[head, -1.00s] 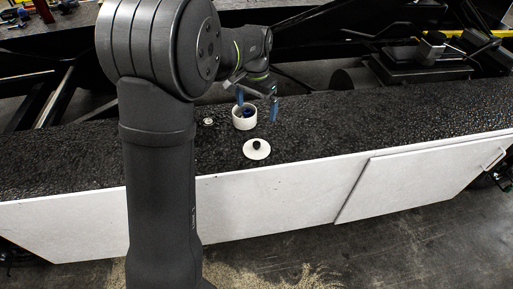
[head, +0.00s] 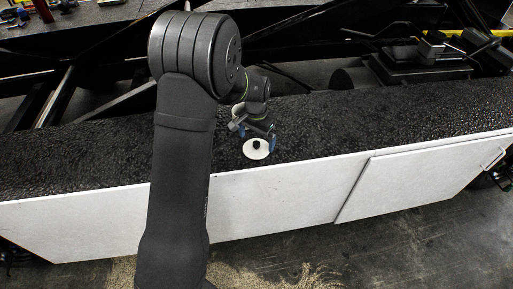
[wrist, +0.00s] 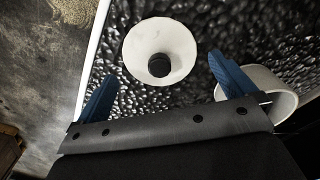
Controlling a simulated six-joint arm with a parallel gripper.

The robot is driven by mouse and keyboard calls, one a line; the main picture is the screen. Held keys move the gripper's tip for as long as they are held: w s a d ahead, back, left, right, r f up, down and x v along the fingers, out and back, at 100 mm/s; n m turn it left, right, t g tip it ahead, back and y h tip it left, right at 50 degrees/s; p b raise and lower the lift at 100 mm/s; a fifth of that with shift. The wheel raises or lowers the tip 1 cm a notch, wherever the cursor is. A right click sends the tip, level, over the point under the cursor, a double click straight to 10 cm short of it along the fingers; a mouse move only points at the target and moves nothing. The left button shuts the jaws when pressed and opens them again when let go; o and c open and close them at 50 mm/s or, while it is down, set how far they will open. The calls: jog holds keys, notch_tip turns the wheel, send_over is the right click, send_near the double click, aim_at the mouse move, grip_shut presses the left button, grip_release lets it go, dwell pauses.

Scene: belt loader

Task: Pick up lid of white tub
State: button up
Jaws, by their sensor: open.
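The lid (head: 251,153) is a round white disc with a black knob (head: 257,144), lying flat on the dark belt near its front edge. In the wrist view the lid (wrist: 158,33) is at top centre, knob up. My gripper (head: 257,141) is open and empty, above the lid. In the wrist view its blue fingers (wrist: 163,68) stand on either side of the knob, apart from it. The white tub (wrist: 282,103) is open-topped and shows at the right of the wrist view, partly behind the right finger. In the head view my arm and gripper hide it.
The bumpy black belt (head: 370,125) runs across the scene, with free room to the right of the lid. A white side panel (head: 290,196) borders its front edge. Dark metal machinery (head: 425,55) stands behind the belt.

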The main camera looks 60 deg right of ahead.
notch_tip(320, 180, down, 3)
jog(key=shift+r, duration=0.1)
jog(key=shift+c, duration=0.4)
jog(key=c, duration=0.6)
jog(key=shift+c, duration=0.3)
